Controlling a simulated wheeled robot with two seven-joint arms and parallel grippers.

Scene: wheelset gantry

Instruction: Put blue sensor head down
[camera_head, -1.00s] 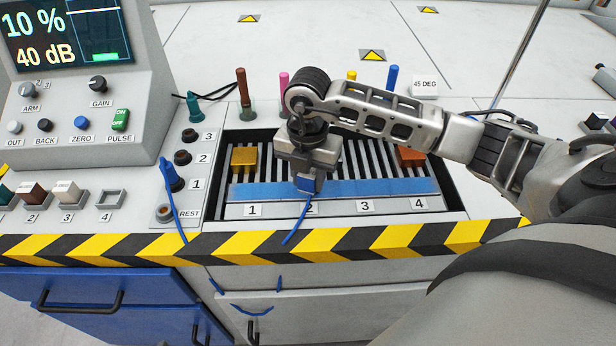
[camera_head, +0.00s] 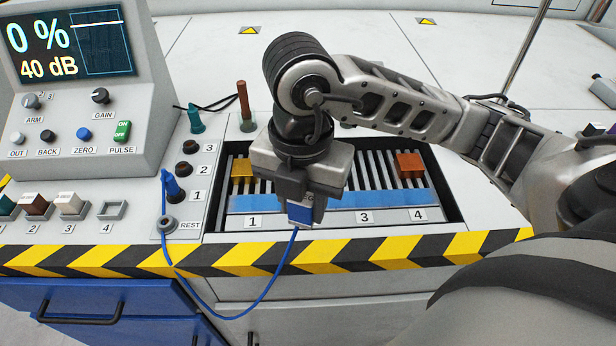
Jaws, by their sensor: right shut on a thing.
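My right gripper (camera_head: 302,196) points down over the front of the slotted tray and is shut on the blue sensor head (camera_head: 300,214). The head shows as a small blue block with a pale edge below the jaws, in front of the slot 2 area, whose label is hidden. It appears raised above the tray's front edge. Its blue cable hangs over the striped edge and loops back to the blue plug (camera_head: 173,186) at socket 1. My left gripper is not in view.
The slotted tray (camera_head: 440,214) holds a yellow block (camera_head: 242,170) by label 1 and an orange block (camera_head: 410,165) by label 4. The console (camera_head: 90,110) stands left, with a REST socket (camera_head: 168,224) beside the tray. A brown peg (camera_head: 243,100) stands behind.

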